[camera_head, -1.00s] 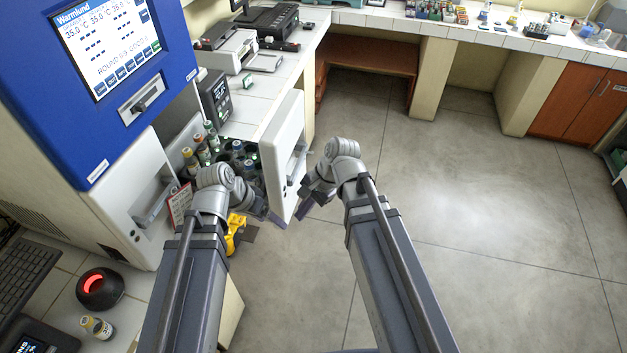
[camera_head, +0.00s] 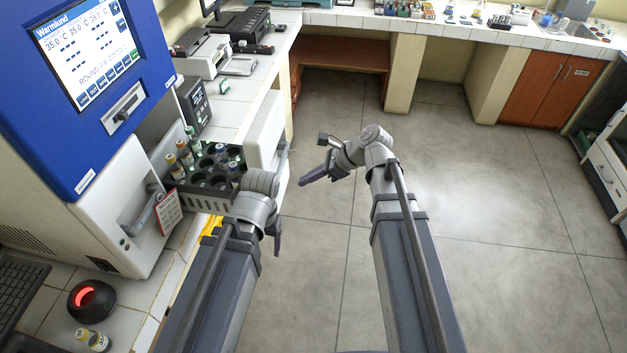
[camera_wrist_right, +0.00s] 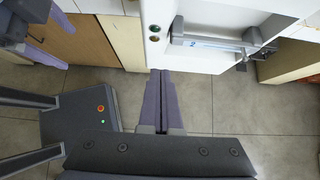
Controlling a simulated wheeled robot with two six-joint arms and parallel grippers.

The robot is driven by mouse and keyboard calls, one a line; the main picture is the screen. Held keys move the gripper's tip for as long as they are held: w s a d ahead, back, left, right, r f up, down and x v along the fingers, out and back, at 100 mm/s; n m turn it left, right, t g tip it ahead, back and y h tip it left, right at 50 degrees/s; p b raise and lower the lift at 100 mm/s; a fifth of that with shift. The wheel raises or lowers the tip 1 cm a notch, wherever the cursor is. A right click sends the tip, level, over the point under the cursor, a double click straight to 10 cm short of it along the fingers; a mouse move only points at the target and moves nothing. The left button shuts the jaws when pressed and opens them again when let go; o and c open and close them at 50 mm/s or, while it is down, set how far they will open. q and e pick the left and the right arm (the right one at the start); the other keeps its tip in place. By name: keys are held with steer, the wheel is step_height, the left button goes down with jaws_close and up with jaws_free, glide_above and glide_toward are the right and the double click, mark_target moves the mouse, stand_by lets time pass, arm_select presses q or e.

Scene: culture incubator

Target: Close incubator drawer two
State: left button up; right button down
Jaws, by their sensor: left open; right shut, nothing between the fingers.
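The incubator (camera_head: 95,95) stands at left, with a blue upper part and white drawers. One drawer stands pulled out, holding a dark rack (camera_head: 212,190) of capped bottles. Its white front panel (camera_head: 264,128) faces right; my left wrist hides its lower part. The panel's handle (camera_wrist_right: 215,42) shows in the right wrist view. My left gripper (camera_head: 277,232) is open beside the panel's lower end, partly hidden by its wrist. My right gripper (camera_head: 306,178) is shut and empty, right of the panel and apart from it. Its fingers (camera_wrist_right: 162,100) meet below the panel in the wrist view.
A closed white drawer front (camera_head: 118,215) with a notice tag (camera_head: 168,212) is at left. A red-lit black device (camera_head: 92,300) and a small bottle (camera_head: 92,340) stand on the near counter. A printer (camera_head: 205,50) stands behind. The floor at right is clear.

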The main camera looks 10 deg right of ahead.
arm_select(q)
steer(key=shift+f+b, duration=1.1)
steer(key=shift+f, duration=0.6)
arm_select(e)
steer(key=w+a+f, duration=0.2)
steer(key=a+f, duration=0.1)
steer(key=a, duration=0.4)
steer(key=shift+w+f, duration=0.2)
steer(key=shift+a, duration=0.1)
